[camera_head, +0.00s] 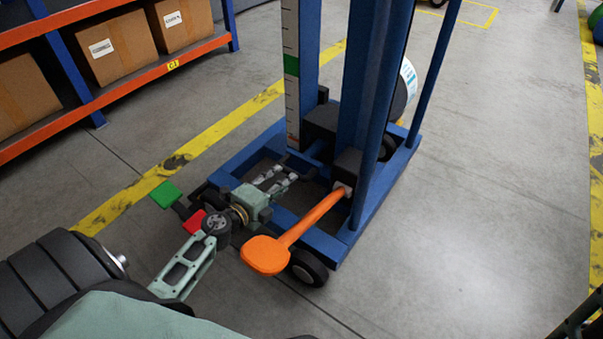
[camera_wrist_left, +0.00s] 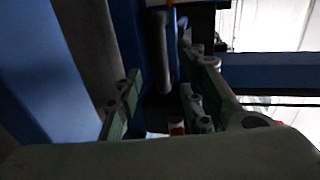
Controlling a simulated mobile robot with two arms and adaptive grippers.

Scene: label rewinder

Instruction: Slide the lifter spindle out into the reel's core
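The blue lifter (camera_head: 378,60) stands on the floor in the middle of the head view. Part of a white reel (camera_head: 407,82) shows behind its posts; the reel's core is hidden. I cannot make out the spindle for certain. My left gripper (camera_head: 281,181) is low over the lifter's base, left of the orange lever (camera_head: 317,218). In the left wrist view its fingers (camera_wrist_left: 160,100) are apart. A dark grey bar (camera_wrist_left: 159,50) shows beyond them, roughly in line with the gap; I cannot tell if they touch it. Part of my right arm shows at the bottom right corner of the head view.
A green pedal (camera_head: 166,194) and a red pedal (camera_head: 194,221) sit left of the lifter's base. A shelf with cardboard boxes (camera_head: 117,47) stands at the upper left. The floor right of the lifter is clear.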

